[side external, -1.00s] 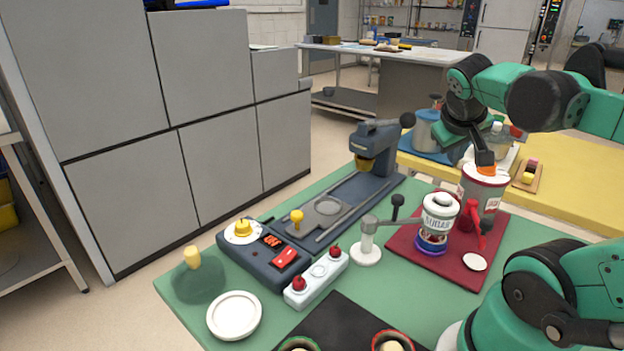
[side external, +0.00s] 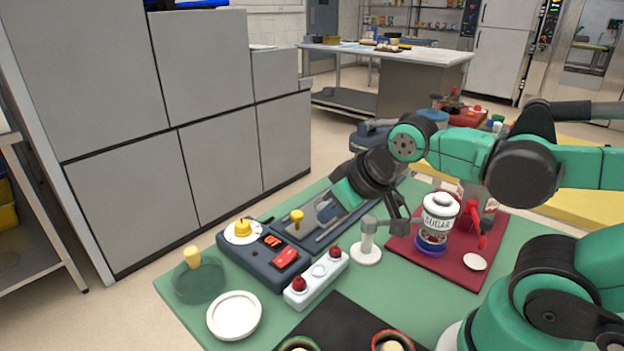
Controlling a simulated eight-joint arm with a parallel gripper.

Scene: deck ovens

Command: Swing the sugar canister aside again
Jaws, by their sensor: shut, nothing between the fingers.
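The sugar canister (side external: 437,222) is a white and clear jar with a SUGAR label and a purple base. It stands upright at the end of a grey swing arm on a white-based post (side external: 366,250), over the dark red mat (side external: 465,268). My gripper (side external: 402,221) is low, just left of the canister and close to the swing arm. It looks shut and empty; I cannot tell whether it touches the canister or the arm. My wrist hides much of the blue-grey press behind. A red-handled container (side external: 490,212) stands behind the canister, partly hidden.
A control box (side external: 265,255) with a yellow knob and red switch, and a white strip with red knobs (side external: 316,279), lie left of the post. A white plate (side external: 234,315) lies in front. A white disc (side external: 475,262) lies on the mat.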

